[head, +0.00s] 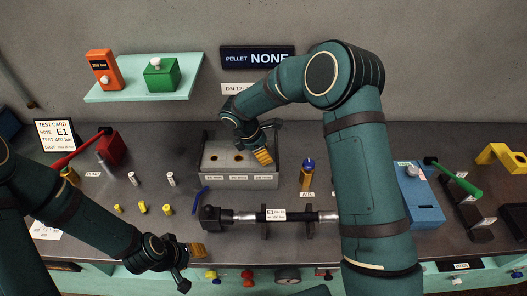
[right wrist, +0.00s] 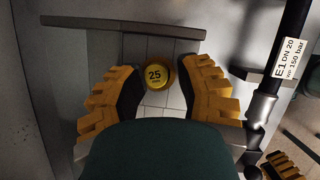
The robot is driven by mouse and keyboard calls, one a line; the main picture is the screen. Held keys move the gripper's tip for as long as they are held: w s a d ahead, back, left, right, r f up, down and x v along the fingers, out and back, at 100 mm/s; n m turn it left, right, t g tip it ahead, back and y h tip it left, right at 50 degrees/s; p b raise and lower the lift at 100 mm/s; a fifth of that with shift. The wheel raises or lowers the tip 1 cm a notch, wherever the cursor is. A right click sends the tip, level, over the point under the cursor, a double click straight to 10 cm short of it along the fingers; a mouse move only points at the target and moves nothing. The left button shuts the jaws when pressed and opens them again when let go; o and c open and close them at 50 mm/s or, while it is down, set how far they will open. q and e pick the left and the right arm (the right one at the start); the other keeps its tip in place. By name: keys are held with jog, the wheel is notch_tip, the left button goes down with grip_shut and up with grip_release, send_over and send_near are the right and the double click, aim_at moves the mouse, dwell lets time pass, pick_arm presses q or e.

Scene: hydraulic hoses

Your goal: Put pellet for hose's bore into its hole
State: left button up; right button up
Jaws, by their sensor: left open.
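The hose (head: 300,216), labelled E1 DN 20, lies in front of the box. My left gripper (head: 197,250) is open and empty, left of the hose.
Small yellow pellets (head: 142,207) and pale pellets (head: 170,179) stand on the bench left of the box. A blue-topped bottle (head: 307,175) stands right of the box. A blue unit (head: 418,198) is farther right. The display (head: 257,57) reads PELLET NONE.

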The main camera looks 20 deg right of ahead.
jog(key=shift+w, duration=0.2)
pick_arm(q)
jog(key=shift+r, duration=0.2)
pick_arm(e)
jog(key=shift+r, duration=0.25)
pick_arm(q)
jog(key=shift+r+p, duration=0.25)
jog(key=shift+p, duration=0.2)
pick_arm(e)
jog(key=v, duration=1.2)
jog(key=shift+r, duration=0.35)
jog(key=shift+s+d, duration=0.1)
